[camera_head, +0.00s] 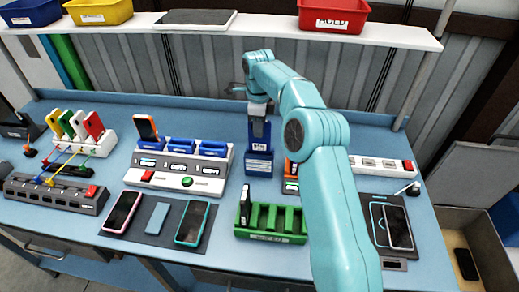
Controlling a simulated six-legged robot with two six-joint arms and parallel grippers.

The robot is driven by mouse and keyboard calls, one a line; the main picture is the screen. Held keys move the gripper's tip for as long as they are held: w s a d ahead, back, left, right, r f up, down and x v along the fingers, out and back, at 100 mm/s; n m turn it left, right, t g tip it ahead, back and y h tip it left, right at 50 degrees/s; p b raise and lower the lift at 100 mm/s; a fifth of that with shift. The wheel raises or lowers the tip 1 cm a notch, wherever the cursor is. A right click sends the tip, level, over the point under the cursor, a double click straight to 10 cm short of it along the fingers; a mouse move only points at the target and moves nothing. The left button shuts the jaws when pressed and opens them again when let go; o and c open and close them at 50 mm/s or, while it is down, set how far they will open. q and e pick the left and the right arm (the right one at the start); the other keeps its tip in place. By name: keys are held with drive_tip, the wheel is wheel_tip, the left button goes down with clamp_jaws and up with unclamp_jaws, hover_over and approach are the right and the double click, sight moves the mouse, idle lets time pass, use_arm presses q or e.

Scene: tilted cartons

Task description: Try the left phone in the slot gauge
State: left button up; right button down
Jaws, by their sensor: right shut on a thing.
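My right gripper (258,104) is at the back middle of the bench, pointing down. It is shut on the top of an upright, dark blue, phone-like slab (259,130) with a white label. The slab's lower end meets a blue block (259,163) that looks like the slot gauge; I cannot tell how deep it sits. A pink-edged phone (122,212) lies at the left of a dark mat (142,236), and a teal-edged phone (191,222) lies at its right. A blue-grey slab (157,218) lies between them. My left gripper is not in view.
A white station (188,178) with blue cradles stands left of the blue block. A green rack (272,222) stands in front. A power strip (376,165) and a phone on a pad (398,226) are at the right. A shelf (230,23) with bins runs above.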

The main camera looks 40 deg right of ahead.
drive_tip(key=shift+r, duration=2.5)
